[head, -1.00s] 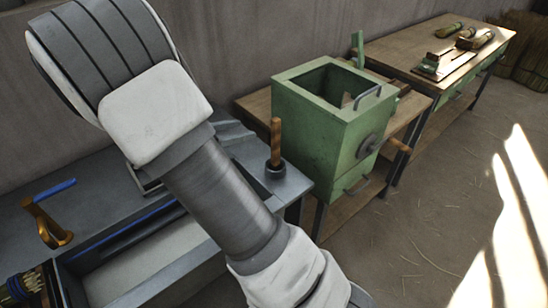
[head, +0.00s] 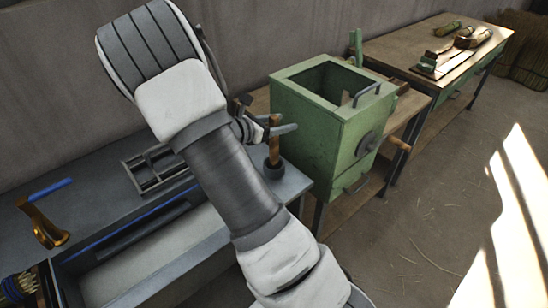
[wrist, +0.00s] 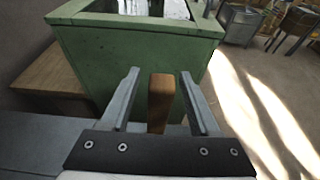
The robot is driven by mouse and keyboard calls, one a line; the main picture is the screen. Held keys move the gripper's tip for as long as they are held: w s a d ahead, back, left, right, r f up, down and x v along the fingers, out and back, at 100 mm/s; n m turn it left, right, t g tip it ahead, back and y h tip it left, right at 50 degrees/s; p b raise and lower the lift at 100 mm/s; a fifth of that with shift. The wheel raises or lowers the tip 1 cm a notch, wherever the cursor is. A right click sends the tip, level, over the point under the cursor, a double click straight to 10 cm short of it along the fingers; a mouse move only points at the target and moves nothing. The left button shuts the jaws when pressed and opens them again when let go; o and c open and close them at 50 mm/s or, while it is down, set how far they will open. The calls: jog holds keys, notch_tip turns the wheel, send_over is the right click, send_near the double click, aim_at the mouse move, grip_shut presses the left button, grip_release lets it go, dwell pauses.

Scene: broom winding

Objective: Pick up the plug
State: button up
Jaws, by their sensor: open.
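The plug has an upright brown wooden handle (head: 274,150) and a dark round base (head: 274,168). It stands on the grey sink's right corner in the head view. My gripper (head: 284,125) is open at the top of the handle. In the wrist view, the wooden handle (wrist: 160,98) stands between the two open fingers of my gripper (wrist: 159,72), with a gap visible on each side. The plug's base is hidden in the wrist view.
A green metal box (head: 330,130) on a wooden table stands close behind the plug. The sink basin (head: 160,250) and a brass tap (head: 45,228) are at left. A farther workbench (head: 400,48) holds several tools. The floor at right is clear.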

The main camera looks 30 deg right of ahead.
jog(key=shift+d, duration=0.2)
grip_shut()
dwell(1.3)
